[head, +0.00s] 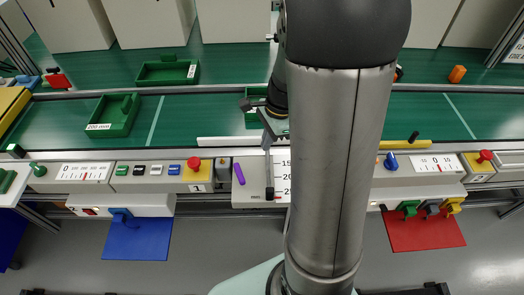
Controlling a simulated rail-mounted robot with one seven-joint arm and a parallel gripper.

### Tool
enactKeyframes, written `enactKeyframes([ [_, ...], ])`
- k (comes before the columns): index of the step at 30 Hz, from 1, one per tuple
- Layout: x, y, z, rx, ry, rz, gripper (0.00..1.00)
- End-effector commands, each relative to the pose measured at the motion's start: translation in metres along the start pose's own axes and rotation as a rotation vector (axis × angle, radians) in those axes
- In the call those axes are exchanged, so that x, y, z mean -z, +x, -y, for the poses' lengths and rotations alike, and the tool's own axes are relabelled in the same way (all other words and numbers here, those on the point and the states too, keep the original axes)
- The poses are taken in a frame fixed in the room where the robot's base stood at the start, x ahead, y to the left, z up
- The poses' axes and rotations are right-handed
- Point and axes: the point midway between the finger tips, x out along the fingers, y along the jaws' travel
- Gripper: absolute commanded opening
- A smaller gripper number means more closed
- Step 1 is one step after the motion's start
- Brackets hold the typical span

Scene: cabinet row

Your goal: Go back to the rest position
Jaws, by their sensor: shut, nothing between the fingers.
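My gripper (267,142) shows in the middle of the head view, partly hidden behind my large grey arm link. It is small and dark, points down toward the front panel, and is shut with nothing seen between its fingers. It hangs over the near edge of the green belt, above a white panel with printed numbers (284,178). A thin dark upright piece (269,180) shows just below it; I cannot tell whether they touch.
Green trays (113,116) (168,71) lie on the green belts. The front panel carries buttons, a red stop knob (194,163), a purple piece (239,173) and a blue knob (391,161). A blue mat (137,240) and a red mat (427,232) lie below. White boxes stand behind.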

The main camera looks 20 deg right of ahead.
Motion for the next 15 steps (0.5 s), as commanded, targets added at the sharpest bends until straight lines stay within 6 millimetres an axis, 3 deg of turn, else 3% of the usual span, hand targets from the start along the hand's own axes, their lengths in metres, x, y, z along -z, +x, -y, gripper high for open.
enactKeyframes([
  [5,0.0000,-0.0134,0.0000,0.000,-0.001,-0.001,0.00],
  [15,0.0000,-0.0144,-0.0004,-0.001,0.000,0.000,0.00],
])
